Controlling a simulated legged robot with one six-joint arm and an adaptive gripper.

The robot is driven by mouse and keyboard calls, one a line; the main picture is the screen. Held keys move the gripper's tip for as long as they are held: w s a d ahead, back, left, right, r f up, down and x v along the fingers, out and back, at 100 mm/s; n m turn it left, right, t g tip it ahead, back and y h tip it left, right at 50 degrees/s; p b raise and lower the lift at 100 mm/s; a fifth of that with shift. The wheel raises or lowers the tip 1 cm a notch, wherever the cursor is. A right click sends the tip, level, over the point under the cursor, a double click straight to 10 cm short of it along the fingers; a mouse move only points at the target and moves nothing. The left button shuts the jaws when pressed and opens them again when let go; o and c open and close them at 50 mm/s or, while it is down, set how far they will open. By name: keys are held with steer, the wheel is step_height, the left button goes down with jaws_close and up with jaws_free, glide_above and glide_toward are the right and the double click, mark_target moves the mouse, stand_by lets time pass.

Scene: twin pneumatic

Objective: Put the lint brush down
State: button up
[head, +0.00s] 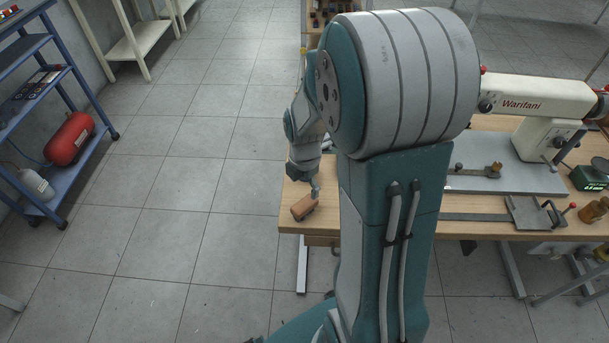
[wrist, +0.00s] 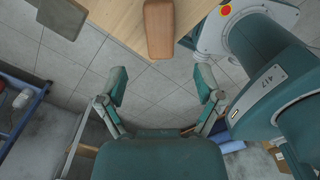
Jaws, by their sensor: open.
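The lint brush, a reddish-brown block (head: 303,208), lies on the wooden table near its front left corner. In the wrist view the brush (wrist: 159,29) shows at the top, its near end close to the table corner. My gripper (head: 316,187) is just behind and above the brush in the head view, partly hard to make out. In the wrist view my gripper (wrist: 162,86) has its two fingers wide apart with only floor seen between them. The brush is beyond the fingertips, and nothing is held.
The wooden table (head: 466,229) carries a white sewing machine (head: 541,95), a grey plate and small metal tools to the right. A blue shelf rack (head: 60,178) with a red tank (head: 69,139) stands at the left. The tiled floor between is clear.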

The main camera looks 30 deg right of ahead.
step_height(320, 180, up, 4)
step_height(320, 180, up, 9)
steer(key=m+t, duration=0.2)
steer(key=m, duration=0.6)
glide_above(304, 204)
steer(key=s+a, duration=0.4)
steer(key=a, duration=0.1)
steer(key=s+a+r+m+t, duration=0.3)
steer(key=s+a+r+m, duration=0.2)
steer(key=m, duration=0.7)
steer(key=s+r, duration=0.2)
steer(key=s, duration=0.1)
steer(key=shift+s+a+t, duration=0.25)
steer(key=shift+t, duration=0.05)
